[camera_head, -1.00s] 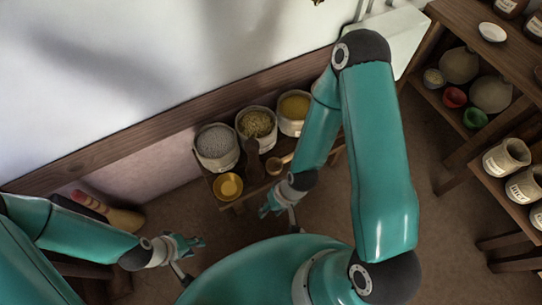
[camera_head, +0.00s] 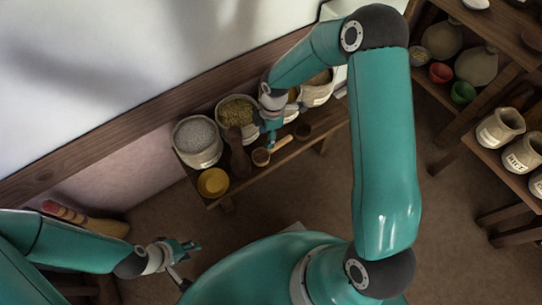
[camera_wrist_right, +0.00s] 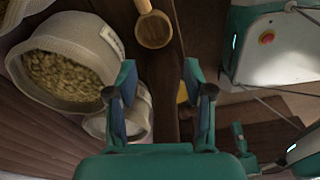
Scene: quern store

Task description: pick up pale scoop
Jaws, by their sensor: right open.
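Sacks of grey grain (camera_head: 197,140) and greenish grain (camera_head: 237,110) stand along the bench's back. A dark brown upright object (camera_head: 238,153) stands beside the scoop, with a yellow bowl (camera_head: 213,182) further left. A small dark cup (camera_head: 302,131) lies right. Shelves with jars (camera_head: 500,127) stand right.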

